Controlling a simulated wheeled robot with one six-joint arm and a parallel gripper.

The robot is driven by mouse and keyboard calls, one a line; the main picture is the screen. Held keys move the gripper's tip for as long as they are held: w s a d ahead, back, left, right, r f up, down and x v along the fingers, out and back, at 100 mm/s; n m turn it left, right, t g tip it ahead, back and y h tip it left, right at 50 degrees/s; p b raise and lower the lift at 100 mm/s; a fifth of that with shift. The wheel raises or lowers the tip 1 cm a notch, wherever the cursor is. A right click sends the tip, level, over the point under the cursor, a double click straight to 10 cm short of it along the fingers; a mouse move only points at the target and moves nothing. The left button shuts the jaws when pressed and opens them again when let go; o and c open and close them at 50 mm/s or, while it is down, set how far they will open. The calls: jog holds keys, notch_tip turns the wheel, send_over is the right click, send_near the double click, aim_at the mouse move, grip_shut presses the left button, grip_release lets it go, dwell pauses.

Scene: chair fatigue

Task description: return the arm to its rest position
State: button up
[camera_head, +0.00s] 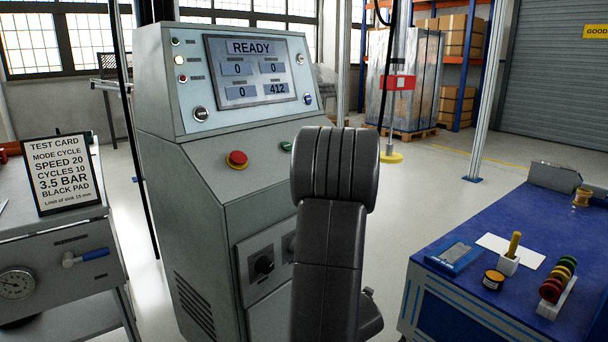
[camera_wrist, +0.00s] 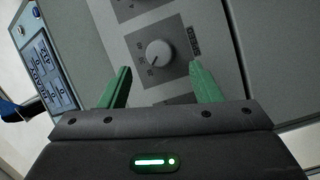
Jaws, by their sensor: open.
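My arm (camera_head: 335,170) stands upright in the middle of the head view, dark grey, in front of the control console. The gripper is hidden there. In the wrist view my gripper (camera_wrist: 160,68) shows two green fingers spread apart with nothing between them. They point at the console's grey panel, where a round knob (camera_wrist: 159,52) with a dial scale lies ahead of the gap. I cannot tell how far the fingertips are from the panel. The console (camera_head: 200,150) has a screen (camera_head: 257,70) reading READY, with 0, 0, 0 and 412.
A red button (camera_head: 237,160) sits on the console's sloped front. At left a bench carries a test card (camera_head: 62,174) and a blue-handled valve (camera_head: 85,257). At right a blue bench (camera_head: 490,230) holds small items, including a rack of coloured discs (camera_head: 558,280). Floor shows between them.

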jog(key=w+m+g+p, duration=0.1)
jog(key=m+p, duration=0.1)
jog(key=p, duration=0.1)
jog(key=w+a+m+g+p, duration=0.1)
jog(key=w+m+p, duration=0.1)
jog(key=p, duration=0.1)
jog(key=w+a+m+p, duration=0.1)
jog(key=w+m+p, duration=0.1)
jog(key=p, duration=0.1)
jog(key=shift+w+a+r+g, duration=0.15)
jog(key=shift+a+r+g, duration=0.05)
jog(key=shift+r+g, duration=0.2)
jog(key=m+g+p, duration=0.1)
jog(key=p, duration=0.4)
jog(key=shift+m, duration=0.3)
jog(key=m+g+p, duration=0.1)
jog(key=p, duration=0.4)
jog(key=shift+r+m+y, duration=0.1)
jog(key=shift+m+y, duration=0.2)
jog(key=m+g+p, duration=0.1)
jog(key=p, duration=0.4)
jog(key=shift+w+d+m+y, duration=0.1)
jog(key=shift+m+y, duration=0.2)
jog(key=shift+y, duration=0.1)
jog(key=shift+f+m+p, duration=0.2)
jog(key=shift+m+p, duration=0.1)
jog(key=shift+p, duration=0.25)
